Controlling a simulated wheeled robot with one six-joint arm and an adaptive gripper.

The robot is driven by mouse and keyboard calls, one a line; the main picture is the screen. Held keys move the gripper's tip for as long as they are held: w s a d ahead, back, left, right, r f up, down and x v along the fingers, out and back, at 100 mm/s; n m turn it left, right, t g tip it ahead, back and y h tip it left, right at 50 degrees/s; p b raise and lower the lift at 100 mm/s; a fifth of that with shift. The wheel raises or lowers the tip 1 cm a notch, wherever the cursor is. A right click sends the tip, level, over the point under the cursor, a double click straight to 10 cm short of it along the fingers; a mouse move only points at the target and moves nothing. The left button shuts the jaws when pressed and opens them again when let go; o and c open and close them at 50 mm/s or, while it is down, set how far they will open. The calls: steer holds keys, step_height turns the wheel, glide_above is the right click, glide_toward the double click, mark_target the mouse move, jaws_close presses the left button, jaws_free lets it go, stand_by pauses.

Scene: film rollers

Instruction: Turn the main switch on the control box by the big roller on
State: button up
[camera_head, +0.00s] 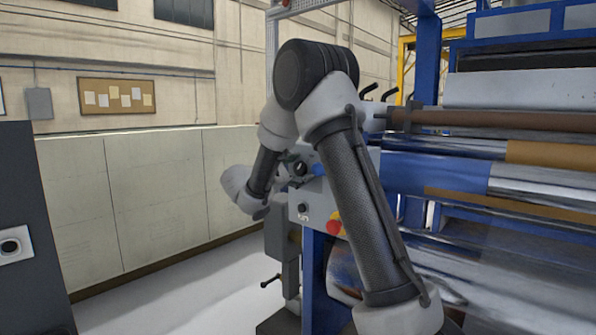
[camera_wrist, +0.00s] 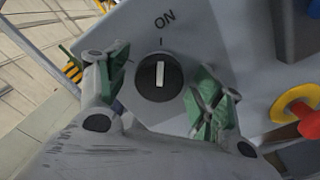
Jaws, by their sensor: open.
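The main switch (camera_wrist: 152,88) is a round black knob with a white bar on the grey face of the control box (camera_wrist: 210,45). In the wrist view its bar points up to the short line under the word ON. My gripper (camera_wrist: 165,80) is open, with a green-padded finger on each side of the knob. I cannot tell whether either finger touches it. In the head view the control box (camera_head: 315,213) stands partly behind my arm. My gripper cannot be made out clearly there.
A red push button with a yellow ring (camera_wrist: 308,120) sits right of the switch; it also shows in the head view (camera_head: 334,226). The big machine with its rollers (camera_head: 500,120) fills the right. Open pale floor (camera_head: 180,300) lies at the lower left.

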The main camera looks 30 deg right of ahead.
steer(key=v, duration=1.2)
steer(key=s+d+f+m+g+y, duration=0.35)
steer(key=s+f+g+y, duration=0.3)
steer(key=s+f, duration=0.55)
steer(key=s+r+m+t+y, duration=0.1)
steer(key=s+r+m+y, duration=0.1)
steer(key=s, duration=0.6)
steer(key=s+a+r+m+t+y, duration=0.1)
steer(key=s+r+m+t+y, duration=0.1)
steer(key=s+y, duration=0.3)
steer(key=s+a+r+m+t+y, duration=0.1)
steer(key=s+r+m+y, duration=0.1)
steer(key=s, duration=0.9)
steer(key=shift+a+m+t+y, duration=0.3)
steer(key=shift+m+y, duration=0.45)
steer(key=shift+m, duration=0.6)
